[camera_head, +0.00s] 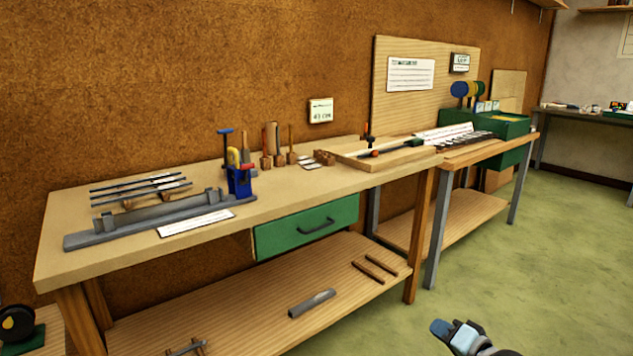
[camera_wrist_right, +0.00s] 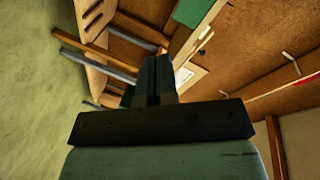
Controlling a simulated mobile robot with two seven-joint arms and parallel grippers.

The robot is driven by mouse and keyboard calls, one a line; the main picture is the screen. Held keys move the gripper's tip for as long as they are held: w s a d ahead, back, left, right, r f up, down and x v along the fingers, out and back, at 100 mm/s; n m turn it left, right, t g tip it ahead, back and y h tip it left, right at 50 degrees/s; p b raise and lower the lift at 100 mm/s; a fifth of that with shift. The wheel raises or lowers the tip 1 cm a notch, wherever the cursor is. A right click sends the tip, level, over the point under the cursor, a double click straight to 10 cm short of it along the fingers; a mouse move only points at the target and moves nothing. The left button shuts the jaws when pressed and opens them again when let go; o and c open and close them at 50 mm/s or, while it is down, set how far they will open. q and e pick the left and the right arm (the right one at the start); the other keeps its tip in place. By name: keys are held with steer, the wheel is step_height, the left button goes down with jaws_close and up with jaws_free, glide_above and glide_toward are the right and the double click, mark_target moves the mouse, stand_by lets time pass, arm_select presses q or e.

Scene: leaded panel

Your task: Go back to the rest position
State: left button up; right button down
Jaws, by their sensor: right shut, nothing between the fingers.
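My right gripper (camera_head: 441,328) shows at the bottom right of the head view, over the green floor and clear of the benches. It is shut with nothing in it. In the right wrist view its dark fingers (camera_wrist_right: 154,80) are together in the middle, with the bench legs and floor beyond them. My left gripper is in neither view.
A second bench (camera_head: 470,152) with a green box (camera_head: 505,123) stands to the right. The green floor (camera_head: 560,260) at the right is free.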

steer(key=s+a+r+n+y, duration=0.1)
steer(key=s+a+n, duration=0.3)
steer(key=s, duration=0.5)
steer(key=s+a+r+n+y, duration=0.1)
steer(key=s+a+n, duration=0.25)
steer(key=s, duration=0.55)
steer(key=s+a+r+n+y, duration=0.1)
steer(key=s+a+n, duration=0.35)
steer(key=s, duration=0.45)
steer(key=s+r+n, duration=0.2)
steer(key=s+r, duration=0.3)
steer(key=s, duration=0.1)
steer(key=w+a+r+m+t+h+p, duration=0.2)
steer(key=w+a+r+m+t+p, duration=0.15)
steer(key=r+m, duration=0.2)
arm_select(q)
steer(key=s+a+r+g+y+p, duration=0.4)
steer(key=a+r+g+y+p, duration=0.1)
steer(key=p, duration=2.9)
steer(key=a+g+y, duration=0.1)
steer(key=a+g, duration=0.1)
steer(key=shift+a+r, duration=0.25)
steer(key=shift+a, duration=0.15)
arm_select(e)
steer(key=s+d+r+g+h, duration=0.4)
steer(key=d+g+h, duration=0.1)
steer(key=d+g, duration=0.1)
steer(key=shift+s+d+r, duration=0.3)
steer(key=shift+d, duration=0.4)
